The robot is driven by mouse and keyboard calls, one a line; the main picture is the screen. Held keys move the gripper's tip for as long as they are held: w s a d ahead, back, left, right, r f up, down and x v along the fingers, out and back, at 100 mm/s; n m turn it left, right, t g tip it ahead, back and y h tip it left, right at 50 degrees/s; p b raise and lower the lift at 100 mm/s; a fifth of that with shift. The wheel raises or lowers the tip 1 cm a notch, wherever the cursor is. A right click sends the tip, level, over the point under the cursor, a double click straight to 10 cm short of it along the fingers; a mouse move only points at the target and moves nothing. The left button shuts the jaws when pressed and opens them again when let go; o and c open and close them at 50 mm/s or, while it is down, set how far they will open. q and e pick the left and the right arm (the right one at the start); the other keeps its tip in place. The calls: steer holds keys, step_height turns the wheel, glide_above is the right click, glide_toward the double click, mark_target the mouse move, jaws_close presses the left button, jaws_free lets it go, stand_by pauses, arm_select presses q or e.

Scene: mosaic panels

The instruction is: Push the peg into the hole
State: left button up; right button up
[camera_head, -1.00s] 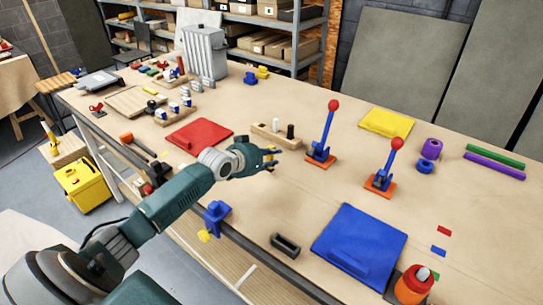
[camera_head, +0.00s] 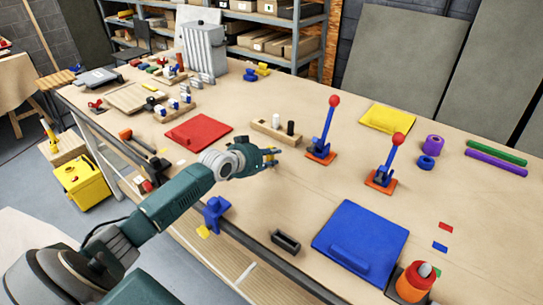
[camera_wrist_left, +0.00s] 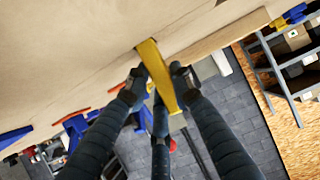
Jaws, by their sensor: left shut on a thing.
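My left gripper (camera_head: 271,157) is over the table just in front of a wooden block (camera_head: 263,131). The block carries a white peg (camera_head: 276,124) and a black peg (camera_head: 290,128). In the left wrist view, the gripper (camera_wrist_left: 158,82) is shut on a long yellow peg (camera_wrist_left: 153,58). The peg's far end is at the edge of a wooden surface; I cannot tell whether it touches it or sits in a hole. In the head view the fingers mostly hide the peg. My right gripper is not in view.
Two red-knobbed levers (camera_head: 328,130) (camera_head: 386,160) stand right of the gripper. A red panel (camera_head: 199,131) lies left, a blue panel (camera_head: 360,245) front right and a yellow panel (camera_head: 387,119) behind. A dark tray (camera_head: 285,241) lies near the front edge.

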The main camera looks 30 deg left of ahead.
arm_select(q)
steer(key=shift+s+f+b, duration=0.1)
steer(key=shift+f+b, duration=0.35)
steer(key=shift+f, duration=0.35)
steer(key=o, duration=1)
steer(key=shift+f, duration=0.1)
steer(key=shift+s, duration=0.1)
steer(key=v, duration=1)
steer(key=shift+s, duration=0.25)
steer(key=shift+s+r, duration=0.45)
steer(key=shift+r, duration=0.15)
